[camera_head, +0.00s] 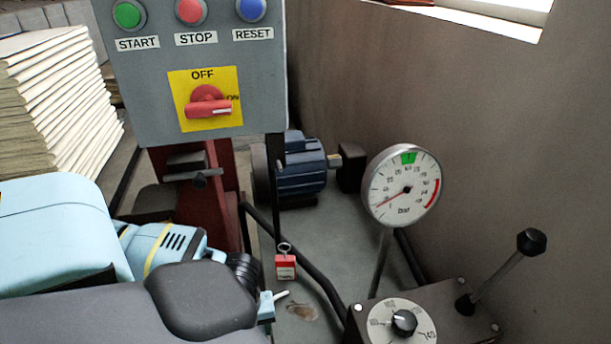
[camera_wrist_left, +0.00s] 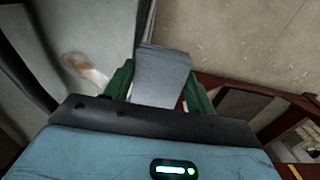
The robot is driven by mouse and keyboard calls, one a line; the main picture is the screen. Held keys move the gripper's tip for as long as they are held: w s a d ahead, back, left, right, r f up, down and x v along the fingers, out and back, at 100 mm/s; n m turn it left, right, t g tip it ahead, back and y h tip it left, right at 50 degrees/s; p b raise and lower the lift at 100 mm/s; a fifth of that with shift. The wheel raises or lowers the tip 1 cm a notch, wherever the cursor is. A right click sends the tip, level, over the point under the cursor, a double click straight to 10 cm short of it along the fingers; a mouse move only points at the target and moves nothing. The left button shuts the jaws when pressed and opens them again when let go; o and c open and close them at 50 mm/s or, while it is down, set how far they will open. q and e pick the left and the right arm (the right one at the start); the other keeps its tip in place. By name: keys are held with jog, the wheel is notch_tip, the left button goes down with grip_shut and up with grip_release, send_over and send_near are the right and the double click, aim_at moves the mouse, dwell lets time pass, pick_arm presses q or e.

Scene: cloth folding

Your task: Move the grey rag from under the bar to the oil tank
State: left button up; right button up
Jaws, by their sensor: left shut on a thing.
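In the left wrist view, my left gripper (camera_wrist_left: 160,82) has green fingers shut on the grey rag (camera_wrist_left: 162,70). The rag stands out past the fingers as a flat, folded-looking strip over a grey floor plate. In the head view my left arm comes in from the left and hides most of the hand; the rag cannot be made out there. A dark bar (camera_head: 310,268) slants across the plate in the head view. A dark bar (camera_wrist_left: 27,78) also runs along the left of the wrist view. I cannot tell which part is the oil tank. My right gripper is not in view.
A control box (camera_head: 150,95) hangs above the arm. A blue motor (camera_head: 300,170), a pressure gauge (camera_head: 402,187), a red padlock tag (camera_head: 286,267) and a black-knobbed lever (camera_head: 500,275) stand close by. A brown stain (camera_head: 303,312) marks the plate. A wall closes the right side.

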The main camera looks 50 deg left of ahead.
pick_arm(q)
jog(key=shift+w, duration=0.45)
jog(key=b, duration=0.3)
send_over(307, 308)
jog(key=s, duration=0.2)
jog(key=shift+f, duration=0.7)
jog(key=shift+w, duration=0.75)
jog(key=shift+w+f, duration=0.2)
jog(key=shift+f, duration=0.05)
notch_tip(307, 308, down, 3)
jog(key=shift+r+b, duration=0.15)
jog(key=shift+b, duration=0.2)
jog(key=shift+f, duration=0.25)
